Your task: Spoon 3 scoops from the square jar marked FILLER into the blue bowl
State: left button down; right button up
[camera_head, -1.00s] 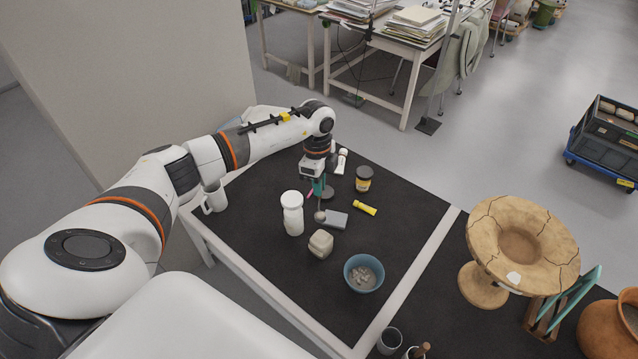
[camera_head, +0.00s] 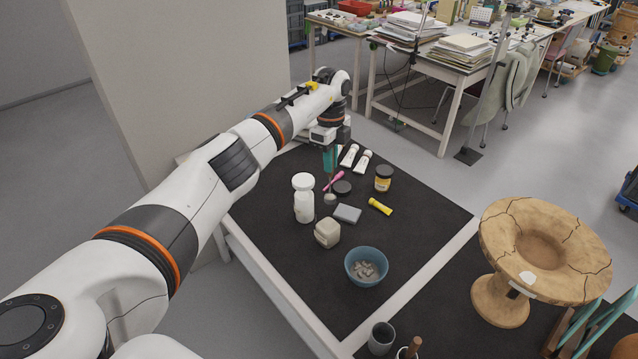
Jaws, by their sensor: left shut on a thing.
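My left gripper (camera_head: 330,160) is shut on a spoon (camera_head: 330,198), which hangs bowl-down above the dark table mat. I cannot tell whether the spoon holds anything. A squat, beige, squarish jar (camera_head: 327,233) stands just in front of the spoon; no lettering is legible on it. The blue bowl (camera_head: 352,272) stands further to the front right, with grey pieces lying inside. The spoon is apart from the bowl. My right gripper is out of view.
A white round jar (camera_head: 303,200) stands left of the spoon. A grey block (camera_head: 347,214), yellow tube (camera_head: 380,206), dark-lidded jar (camera_head: 383,178), dark disc (camera_head: 342,187) and white tubes (camera_head: 362,161) lie nearby. A cracked pottery stand (camera_head: 505,300) is at right.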

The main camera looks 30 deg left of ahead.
pick_arm(q)
jog(key=shift+a, duration=0.15)
jog(key=shift+s+d+r+p, duration=0.1)
jog(key=shift+s+d+p, duration=0.25)
jog(key=shift+p, duration=0.3)
jog(key=s+d+p, duration=0.2)
jog(key=d+p, duration=0.2)
jog(key=d, duration=0.4)
jog(key=s+d+p, duration=0.3)
jog(key=d, duration=0.4)
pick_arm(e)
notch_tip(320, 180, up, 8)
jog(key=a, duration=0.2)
pick_arm(q)
notch_tip(320, 180, down, 7)
jog(key=b, duration=0.6)
jog(key=s+a+f+t+h+b, duration=0.7)
jog(key=a+f+t+h+b, duration=0.1)
jog(key=b, duration=0.8)
jog(key=f+h, duration=0.1)
jog(key=h, duration=0.1)
jog(key=shift+s+a+m+t+h, duration=0.25)
jog(key=shift+s+m+t+h, duration=0.1)
jog(key=shift+m+t+h, duration=0.05)
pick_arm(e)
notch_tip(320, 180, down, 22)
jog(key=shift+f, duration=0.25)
